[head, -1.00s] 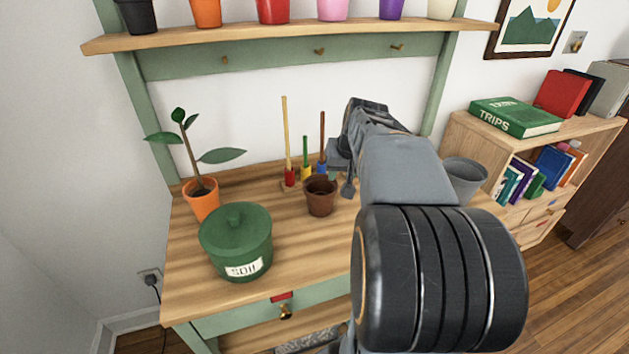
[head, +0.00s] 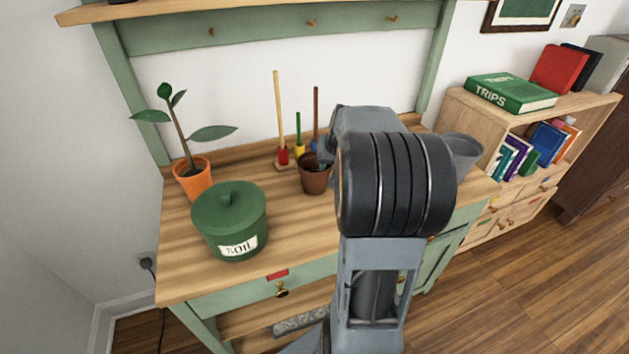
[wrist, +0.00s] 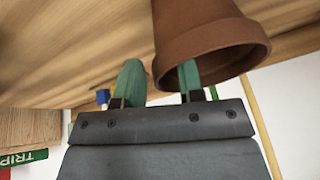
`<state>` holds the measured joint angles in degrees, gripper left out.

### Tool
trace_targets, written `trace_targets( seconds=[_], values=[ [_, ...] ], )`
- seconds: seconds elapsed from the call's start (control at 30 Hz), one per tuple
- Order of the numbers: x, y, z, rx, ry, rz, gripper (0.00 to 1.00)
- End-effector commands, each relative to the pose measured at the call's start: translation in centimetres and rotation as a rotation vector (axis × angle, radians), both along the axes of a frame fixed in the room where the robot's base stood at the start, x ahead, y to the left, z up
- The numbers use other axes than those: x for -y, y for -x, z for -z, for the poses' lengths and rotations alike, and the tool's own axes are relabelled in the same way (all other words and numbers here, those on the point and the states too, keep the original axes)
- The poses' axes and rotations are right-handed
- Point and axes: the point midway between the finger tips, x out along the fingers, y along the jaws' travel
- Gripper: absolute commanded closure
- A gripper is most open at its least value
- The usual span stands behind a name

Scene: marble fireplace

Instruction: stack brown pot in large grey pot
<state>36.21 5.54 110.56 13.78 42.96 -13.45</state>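The brown pot (head: 313,180) stands upright on the wooden bench, partly behind my arm in the head view. In the wrist view, which is upside down, the brown pot (wrist: 207,35) fills the upper middle with its rim facing the gripper. My gripper (wrist: 160,78) is open, its green fingers apart. One finger overlaps the pot's mouth and seems to be inside the rim; the other is outside, beside the wall. In the head view the fingertips are mostly hidden by my arm. The large grey pot (head: 466,158) stands at the bench's right end, its left part hidden.
A green soil canister (head: 230,225) and an orange potted plant (head: 194,182) stand left on the bench (head: 290,236). Small tools (head: 284,155) stand in a rack behind the brown pot. A bookshelf (head: 460,112) adjoins at right.

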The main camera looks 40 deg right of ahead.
Motion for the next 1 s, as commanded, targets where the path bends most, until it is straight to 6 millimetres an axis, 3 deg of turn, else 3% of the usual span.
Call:
trace_targets(
  seconds=[0.17, 0.47, 0.8, 1.0],
  values=[
    [0.1, -0.7, 1.5, 0.0, 0.0, -0.001, 0.65],
    [0.1, -0.8, 1.7, 0.001, 0.001, -0.001, 0.66],
    [0.1, -0.7, 1.7, 0.001, 0.001, -0.001, 0.99],
    [0.1, -0.7, 1.7, 0.001, 0.001, -0.001, 1.0]
  ],
)
